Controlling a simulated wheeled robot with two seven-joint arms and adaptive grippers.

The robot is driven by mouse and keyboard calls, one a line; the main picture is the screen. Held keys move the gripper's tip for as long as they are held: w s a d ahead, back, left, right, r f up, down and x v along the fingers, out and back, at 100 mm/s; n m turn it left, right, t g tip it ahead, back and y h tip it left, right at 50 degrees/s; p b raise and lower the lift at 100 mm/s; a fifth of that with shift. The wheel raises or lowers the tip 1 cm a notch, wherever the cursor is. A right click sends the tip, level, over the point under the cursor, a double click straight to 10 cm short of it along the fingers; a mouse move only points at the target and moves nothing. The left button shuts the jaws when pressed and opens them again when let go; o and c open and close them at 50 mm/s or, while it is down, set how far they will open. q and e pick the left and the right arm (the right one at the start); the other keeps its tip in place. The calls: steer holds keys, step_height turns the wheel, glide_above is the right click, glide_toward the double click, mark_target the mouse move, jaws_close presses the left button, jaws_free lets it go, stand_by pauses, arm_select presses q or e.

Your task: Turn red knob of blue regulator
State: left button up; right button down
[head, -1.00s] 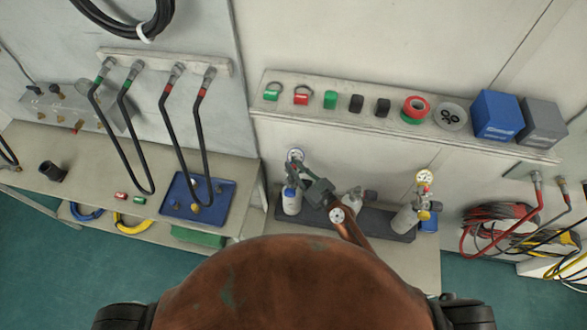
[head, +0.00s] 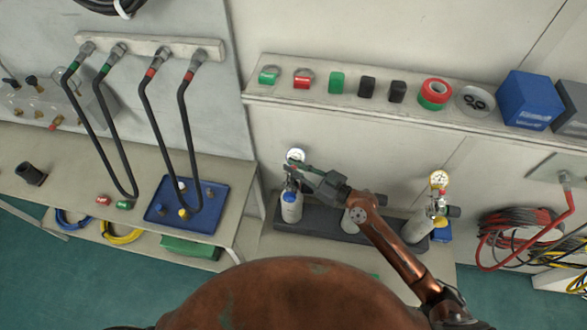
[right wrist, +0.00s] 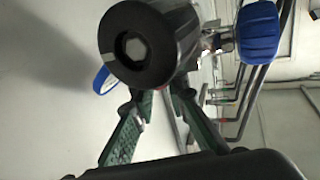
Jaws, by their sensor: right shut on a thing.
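The left gas cylinder (head: 291,208), white with a blue band, stands on a dark base and carries a regulator with a round gauge (head: 296,155). My right gripper (head: 296,169) reaches this regulator from the right. In the right wrist view, a black round part with a hex socket (right wrist: 135,47) and a blue knob (right wrist: 259,32) show close up. The green fingers (right wrist: 155,98) of my right gripper close in behind the black part, shut on a part of the regulator. The gripped part is mostly hidden; no red knob shows clearly. My left gripper is out of view.
A middle cylinder (head: 353,222) stands partly behind my right arm. A shelf (head: 300,93) with small parts and boxes runs above. A blue tray (head: 160,213) lies on the left bench.

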mark_target(294, 167)
steer(key=shift+r, duration=0.1)
steer(key=c, duration=1.9)
jaws_free()
step_height(294, 167, up, 10)
